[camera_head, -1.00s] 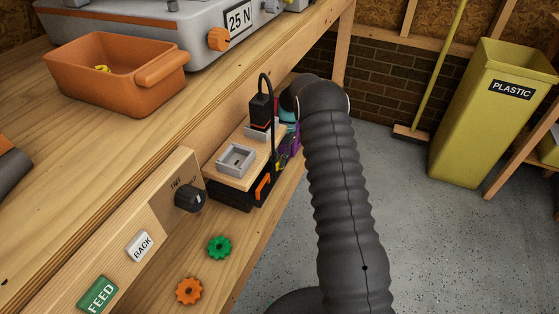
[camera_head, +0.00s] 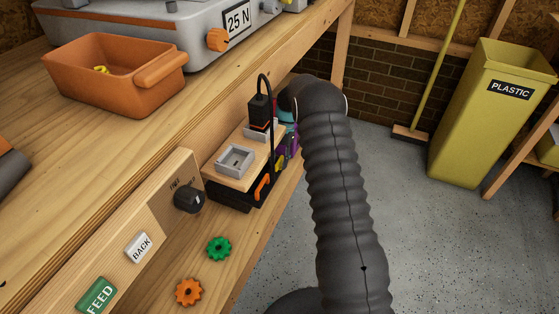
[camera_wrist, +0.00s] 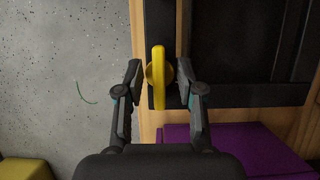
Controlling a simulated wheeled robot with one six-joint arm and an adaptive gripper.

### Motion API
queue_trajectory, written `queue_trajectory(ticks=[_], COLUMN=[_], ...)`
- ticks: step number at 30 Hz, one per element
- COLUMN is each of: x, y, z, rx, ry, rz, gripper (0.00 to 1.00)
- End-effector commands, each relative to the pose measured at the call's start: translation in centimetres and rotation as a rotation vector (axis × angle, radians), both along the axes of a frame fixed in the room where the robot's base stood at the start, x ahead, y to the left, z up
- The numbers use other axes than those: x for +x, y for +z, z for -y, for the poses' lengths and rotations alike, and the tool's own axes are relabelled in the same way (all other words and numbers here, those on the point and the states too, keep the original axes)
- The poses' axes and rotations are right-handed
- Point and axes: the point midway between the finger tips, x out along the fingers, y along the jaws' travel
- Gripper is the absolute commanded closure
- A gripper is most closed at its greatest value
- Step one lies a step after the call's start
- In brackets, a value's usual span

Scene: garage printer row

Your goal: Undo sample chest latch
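The sample chest looks to be the black box (camera_head: 229,195) on the lower shelf, with a wooden board on top; I cannot read a label on it. In the wrist view, a yellow latch handle (camera_wrist: 158,78) stands upright on a narrow black plate beside a dark panelled face (camera_wrist: 245,55). My gripper (camera_wrist: 161,84) is open, with one finger on each side of the handle and gaps showing on both sides. In the head view my dark ribbed arm hides most of the gripper. An orange part (camera_head: 262,187) shows on the box's side.
A grey square tray (camera_head: 235,161) and a black post with a cable (camera_head: 261,108) stand on the box. A black knob (camera_head: 189,199), a green gear (camera_head: 219,249) and an orange gear (camera_head: 188,292) are nearby. A purple surface (camera_wrist: 235,148) lies below the latch. Open floor is at right.

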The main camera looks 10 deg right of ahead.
Motion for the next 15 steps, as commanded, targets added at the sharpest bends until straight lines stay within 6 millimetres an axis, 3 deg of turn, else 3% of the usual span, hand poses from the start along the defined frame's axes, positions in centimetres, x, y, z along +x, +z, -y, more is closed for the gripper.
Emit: queue_trajectory(ticks=[8, 15], x=[-0.09, -0.17], y=[0.09, 0.07], z=[0.11, 0.08], rx=[0.0, 0.001], ry=[-0.144, -0.476], rz=[-0.001, -0.002], gripper=[0.62, 0.62])
